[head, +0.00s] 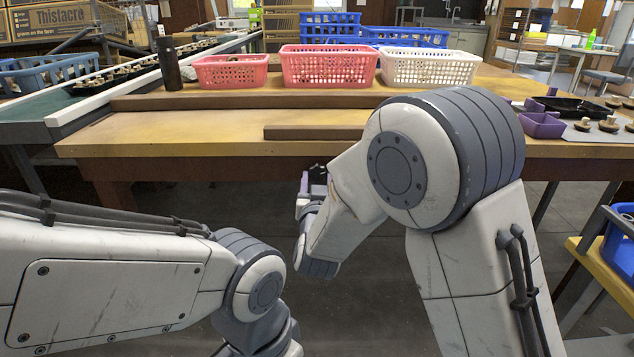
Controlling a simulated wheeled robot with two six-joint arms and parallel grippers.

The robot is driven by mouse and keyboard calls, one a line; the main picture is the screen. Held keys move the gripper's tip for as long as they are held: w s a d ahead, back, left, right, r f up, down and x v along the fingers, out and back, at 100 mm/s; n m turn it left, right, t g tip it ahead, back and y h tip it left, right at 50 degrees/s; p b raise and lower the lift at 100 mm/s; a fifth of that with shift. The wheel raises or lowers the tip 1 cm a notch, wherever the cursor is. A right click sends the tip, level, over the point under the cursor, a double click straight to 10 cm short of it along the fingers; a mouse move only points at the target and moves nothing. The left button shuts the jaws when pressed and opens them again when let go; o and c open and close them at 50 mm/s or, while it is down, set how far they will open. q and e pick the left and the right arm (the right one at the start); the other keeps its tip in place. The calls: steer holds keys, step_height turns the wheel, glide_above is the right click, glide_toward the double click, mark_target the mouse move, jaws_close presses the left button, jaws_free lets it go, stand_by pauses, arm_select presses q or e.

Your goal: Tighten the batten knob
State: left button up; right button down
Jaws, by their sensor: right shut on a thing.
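The wooden batten (315,132) lies along the front part of the table top, near its front edge. My right gripper (314,178) is just below the table's front edge, under the batten, and mostly hidden by my own wrist. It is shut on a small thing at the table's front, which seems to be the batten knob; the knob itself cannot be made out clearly. My left arm reaches in low at the left, and its gripper is out of the picture.
The wooden table (190,130) carries two pink baskets (328,66) (230,72) and a white basket (430,67) behind a long strip (200,102). A dark bottle (168,64) stands at left. A conveyor (60,112) is left; purple trays (542,125) and mushrooms (608,124) are right.

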steer(key=m+b, duration=0.3)
steer(key=m, duration=0.2)
steer(key=shift+f+m+b, duration=0.15)
steer(key=shift+m+b, duration=0.15)
steer(key=shift+m, duration=0.1)
steer(key=m+b, duration=0.5)
steer(key=m, duration=0.1)
steer(key=shift+a, duration=0.15)
steer(key=m+b, duration=0.9)
steer(key=m, duration=0.1)
steer(key=shift+b, duration=0.35)
steer(key=m+b, duration=0.2)
steer(key=m, duration=0.1)
steer(key=shift+r+b, duration=0.2)
steer(key=shift+b, duration=0.15)
steer(key=shift+r+m+b, duration=0.15)
steer(key=shift+m+b, duration=0.6)
steer(key=shift+m, duration=0.45)
steer(key=shift+c, duration=1.3)
jaws_free()
steer(key=shift+r, duration=0.1)
